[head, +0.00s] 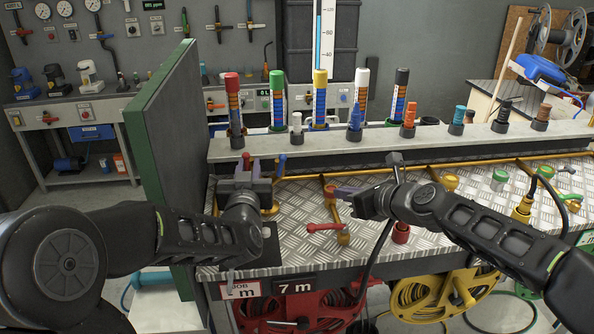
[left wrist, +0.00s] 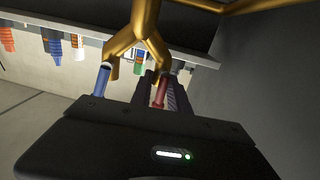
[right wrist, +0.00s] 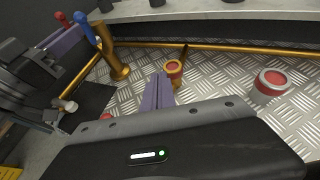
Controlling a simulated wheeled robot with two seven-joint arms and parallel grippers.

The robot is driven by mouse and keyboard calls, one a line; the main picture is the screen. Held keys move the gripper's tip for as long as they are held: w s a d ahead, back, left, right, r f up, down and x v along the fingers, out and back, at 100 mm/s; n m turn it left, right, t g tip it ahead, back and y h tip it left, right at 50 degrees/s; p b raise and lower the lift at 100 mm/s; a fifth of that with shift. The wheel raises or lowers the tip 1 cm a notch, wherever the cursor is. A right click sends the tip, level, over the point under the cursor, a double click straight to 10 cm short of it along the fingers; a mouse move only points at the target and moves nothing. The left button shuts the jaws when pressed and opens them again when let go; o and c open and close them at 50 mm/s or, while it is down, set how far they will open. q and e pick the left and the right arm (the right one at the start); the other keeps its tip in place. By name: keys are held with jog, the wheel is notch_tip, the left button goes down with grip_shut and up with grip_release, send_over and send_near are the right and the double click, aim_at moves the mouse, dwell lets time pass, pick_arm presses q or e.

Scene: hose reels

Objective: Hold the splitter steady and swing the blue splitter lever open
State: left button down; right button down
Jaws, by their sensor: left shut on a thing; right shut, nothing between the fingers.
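The gold splitter (left wrist: 146,30) forks into two legs in the left wrist view, and its post shows in the right wrist view (right wrist: 113,52). The blue lever (left wrist: 102,80) is beside one leg; it also shows in the head view (head: 282,161) and right wrist view (right wrist: 86,30). My left gripper (left wrist: 161,90) is shut on the splitter at the other leg, where the red lever (left wrist: 160,91) shows between its fingers. Its wrist hides most of the splitter in the head view. My right gripper (right wrist: 158,93) is shut and empty above the plate, apart from and right of the blue lever.
A gold pipe (head: 400,168) runs along the back of the checkered plate (head: 300,195). Another red-handled valve (head: 325,227) stands near my right gripper. Hose reels (head: 300,308) hang below.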

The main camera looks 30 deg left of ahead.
jog(key=shift+w+d+f+n+t+h, duration=0.2)
jog(key=shift+d+f+n+t+h, duration=0.1)
jog(key=shift+d+f+n+t, duration=0.65)
jog(key=shift+s+d+r+n+t, duration=0.1)
jog(key=shift+n+t, duration=0.2)
jog(key=shift+n, duration=0.35)
jog(key=shift+s+n+t, duration=0.1)
jog(key=shift+n+t, duration=0.15)
jog(key=shift+n, duration=0.35)
jog(key=s+n, duration=0.1)
jog(key=s+r+n+t+y, duration=0.1)
jog(key=n, duration=0.1)
jog(key=s+n, duration=0.1)
jog(key=shift+s+d+r+n+t+y, duration=0.1)
jog(key=shift+r+n+t+y, duration=0.2)
jog(key=shift+r+n+y, duration=0.1)
jog(key=s+r+n+y, duration=0.3)
jog(key=s+n, duration=0.2)
jog(key=s, duration=0.1)
jog(key=shift+s+a, duration=0.2)
jog(key=shift+s, duration=0.2)
jog(key=shift+r, duration=0.15)
send_near(281, 166)
jog(key=w+a, duration=0.4)
jog(key=w, duration=0.1)
jog(key=shift+a+r, duration=0.35)
